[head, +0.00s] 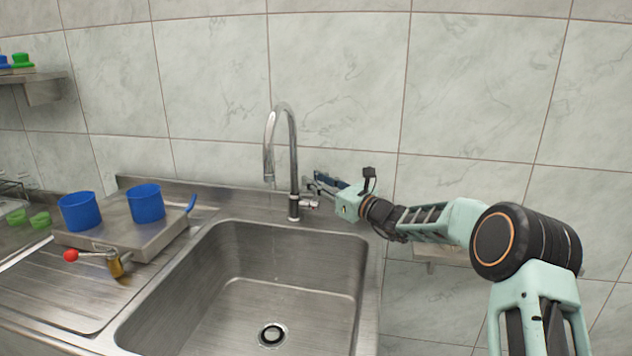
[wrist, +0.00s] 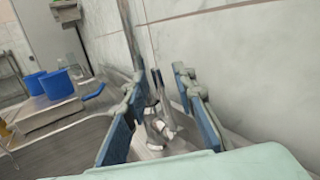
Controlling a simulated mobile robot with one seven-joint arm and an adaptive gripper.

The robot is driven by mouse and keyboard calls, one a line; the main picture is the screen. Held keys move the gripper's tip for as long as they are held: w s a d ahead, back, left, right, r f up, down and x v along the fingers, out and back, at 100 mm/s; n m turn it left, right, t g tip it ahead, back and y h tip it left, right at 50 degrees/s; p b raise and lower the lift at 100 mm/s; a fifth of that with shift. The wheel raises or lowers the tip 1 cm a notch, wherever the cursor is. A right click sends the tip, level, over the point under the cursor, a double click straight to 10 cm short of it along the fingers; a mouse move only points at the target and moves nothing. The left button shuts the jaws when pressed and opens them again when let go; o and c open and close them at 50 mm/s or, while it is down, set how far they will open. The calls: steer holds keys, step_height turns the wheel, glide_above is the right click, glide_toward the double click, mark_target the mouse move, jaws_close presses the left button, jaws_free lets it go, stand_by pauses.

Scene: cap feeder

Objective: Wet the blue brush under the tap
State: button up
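The curved metal tap (head: 291,165) stands behind the sink (head: 236,232), its spout over the basin. No clear water stream shows. My gripper (head: 318,184) is beside the tap at its right. In the wrist view my gripper (wrist: 161,82) is open, with blue-padded fingers apart. The tap's lever and base (wrist: 158,128) show between and beyond the fingers; I cannot tell if they touch. A small blue piece (head: 191,204) sticks up at the right edge of the metal tray; I cannot tell whether it is the blue brush. A blue item (head: 4,64) is on the shelf, partly cut off.
Two blue cups (head: 146,203) stand on a raised metal tray (head: 152,240) left of the sink. A green item (head: 22,60) is on the wall shelf (head: 44,88). The tiled wall is close behind the tap.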

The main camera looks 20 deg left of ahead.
steer(key=v, duration=1.2)
